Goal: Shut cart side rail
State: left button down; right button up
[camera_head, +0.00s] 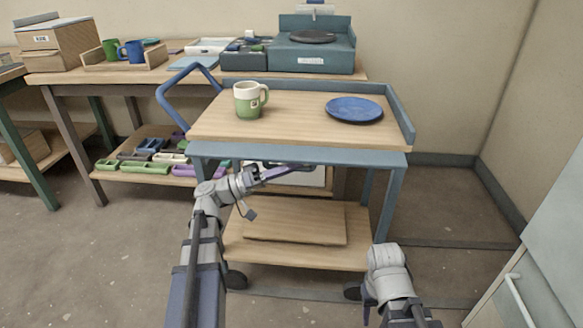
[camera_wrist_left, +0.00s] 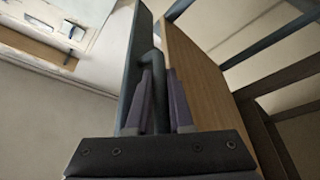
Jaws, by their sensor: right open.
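The cart (camera_head: 398,185) has a wooden top with raised blue-grey rails at its back and right. A blue-grey rail (camera_head: 250,152) hangs low along its front edge, below the top. My left gripper (camera_head: 312,167) is at the front, just under that edge. In the left wrist view its fingers (camera_wrist_left: 163,95) lie on either side of a small grey handle (camera_wrist_left: 154,57) beside a blue-grey bar; whether they grip it I cannot tell. My right gripper (camera_head: 368,305) is open and empty, low in front of the cart's right side, partly hidden by its arm.
A green-and-white mug (camera_head: 248,101) and a blue plate (camera_head: 354,110) stand on the cart top. A blue push handle (camera_head: 165,100) rises at the cart's left. A workbench (camera_head: 60,78) stands behind. A pale cabinet (camera_head: 555,240) is at the right. Floor is clear at the left.

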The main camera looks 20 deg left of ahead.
aim_at(291, 155)
pick_arm(q)
jog(key=shift+r, duration=0.1)
dwell(0.4)
